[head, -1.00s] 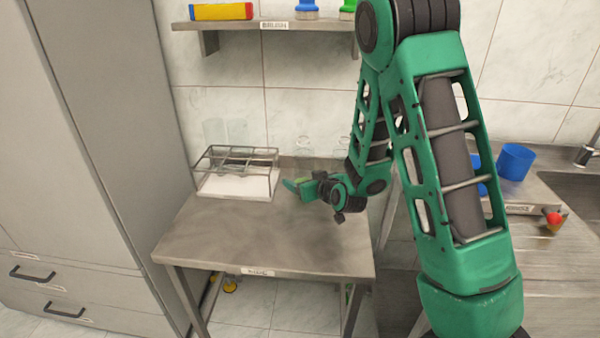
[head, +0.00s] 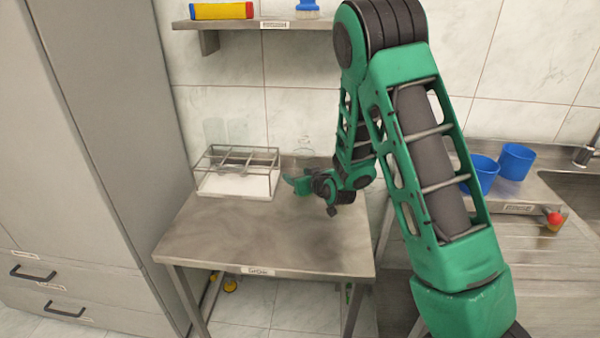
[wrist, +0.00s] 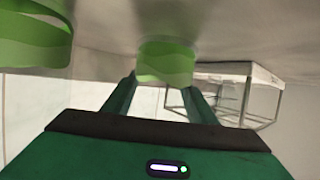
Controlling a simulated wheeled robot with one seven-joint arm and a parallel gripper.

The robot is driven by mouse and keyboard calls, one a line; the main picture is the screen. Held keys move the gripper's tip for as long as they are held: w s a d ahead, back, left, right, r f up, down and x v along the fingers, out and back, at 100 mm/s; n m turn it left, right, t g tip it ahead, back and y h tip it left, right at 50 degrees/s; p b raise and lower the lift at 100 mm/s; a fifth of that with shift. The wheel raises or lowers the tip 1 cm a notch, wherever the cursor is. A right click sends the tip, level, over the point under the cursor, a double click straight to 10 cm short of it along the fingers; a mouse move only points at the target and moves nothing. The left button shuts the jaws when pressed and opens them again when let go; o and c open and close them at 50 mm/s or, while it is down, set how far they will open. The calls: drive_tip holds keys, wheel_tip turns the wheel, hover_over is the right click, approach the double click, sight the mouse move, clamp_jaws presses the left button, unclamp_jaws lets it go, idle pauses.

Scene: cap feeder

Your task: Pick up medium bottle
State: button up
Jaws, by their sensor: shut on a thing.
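A clear bottle with a green wavy label (wrist: 165,65) stands between the two fingers of my gripper (wrist: 160,98) in the wrist view, and the fingers are shut on it. In the head view my gripper (head: 299,184) is low over the back of the steel table, and the faint clear top of a bottle (head: 304,147) rises just behind it. A second clear bottle with a green label (wrist: 35,40) is closer to the camera at the left of the wrist view. In the head view my arm hides the place to the right of my gripper.
A wire rack with a white base (head: 235,184) stands left of my gripper, with clear glasses (head: 226,132) behind it. A shelf (head: 265,24) hangs above. Blue cups (head: 515,161) stand by the sink at right. The front of the table (head: 265,235) is clear.

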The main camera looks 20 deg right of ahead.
sight(297, 164)
drive_tip(key=shift+r, duration=0.7)
drive_tip(key=r, duration=0.3)
drive_tip(key=shift+s+a+r, duration=0.1)
drive_tip(key=shift+s+a, duration=0.15)
drive_tip(key=shift+a, duration=0.05)
drive_tip(key=s+a+r, duration=0.7)
drive_tip(key=s+r, duration=0.1)
drive_tip(key=r, duration=0.3)
drive_tip(key=shift+a+r, duration=0.2)
